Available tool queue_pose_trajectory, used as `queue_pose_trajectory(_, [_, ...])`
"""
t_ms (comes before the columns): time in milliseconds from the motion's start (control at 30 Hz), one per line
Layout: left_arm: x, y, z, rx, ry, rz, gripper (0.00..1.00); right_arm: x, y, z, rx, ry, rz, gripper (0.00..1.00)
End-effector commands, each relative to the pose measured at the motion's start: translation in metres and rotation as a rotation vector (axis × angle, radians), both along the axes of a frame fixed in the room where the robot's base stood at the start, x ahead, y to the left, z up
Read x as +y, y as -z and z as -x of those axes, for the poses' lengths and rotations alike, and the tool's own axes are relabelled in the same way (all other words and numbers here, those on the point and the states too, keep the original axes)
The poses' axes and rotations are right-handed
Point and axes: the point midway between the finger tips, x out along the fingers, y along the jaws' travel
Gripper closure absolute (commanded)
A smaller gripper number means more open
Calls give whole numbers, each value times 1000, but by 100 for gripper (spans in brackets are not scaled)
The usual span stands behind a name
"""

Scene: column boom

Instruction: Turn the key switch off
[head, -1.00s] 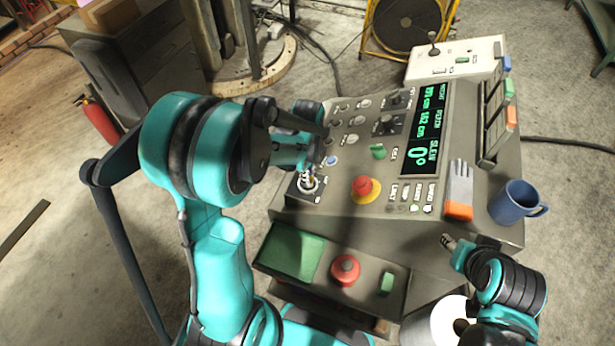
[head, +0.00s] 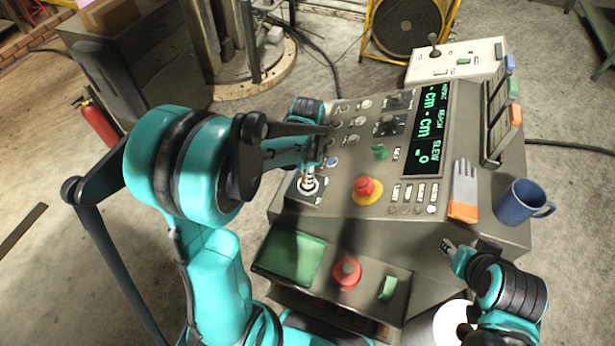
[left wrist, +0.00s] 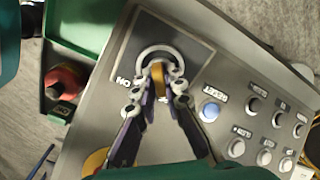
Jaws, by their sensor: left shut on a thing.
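The key switch (head: 307,184) is a round silver lock on a dark plate at the near left corner of the grey console. In the left wrist view its silver ring (left wrist: 146,55) surrounds a brass-coloured key (left wrist: 158,78). My left gripper (left wrist: 158,85) is shut on the key, with a fingertip on each side. In the head view my left gripper (head: 309,172) is over the switch, and my arm hides part of the panel. My right gripper (head: 446,246) is by the console's right front edge, apart from the switch; its jaws are too small to judge.
A red stop button (head: 365,188) on a yellow base is right of the switch. A glove (head: 464,188) and blue mug (head: 520,202) are at the right. Another red button (head: 346,274) is on the front.

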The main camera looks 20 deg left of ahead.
Motion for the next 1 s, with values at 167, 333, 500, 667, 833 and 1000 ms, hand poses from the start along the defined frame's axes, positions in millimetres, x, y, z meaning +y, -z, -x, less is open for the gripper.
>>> queue_pose_trajectory(167, [0,0,-1,-2,-64,1,100,0,1,0,0,0,0,60])
queue_pose_trajectory(333, [0,0,-1,-2,-94,1,100,0,2,0,0,0,0,60])
queue_pose_trajectory(500, [0,0,-1,-2,-103,1,100,0,2,0,0,0,0,60])
queue_pose_trajectory(667, [0,0,-1,-2,-103,1,100,0,2,0,0,0,0,60])
queue_pose_trajectory(833, [0,0,0,-1,-102,0,73,0,2,0,0,0,0,60])
queue_pose_trajectory(1000, [0,0,0,-1,-102,0,68,0,2,0,0,0,0,60])
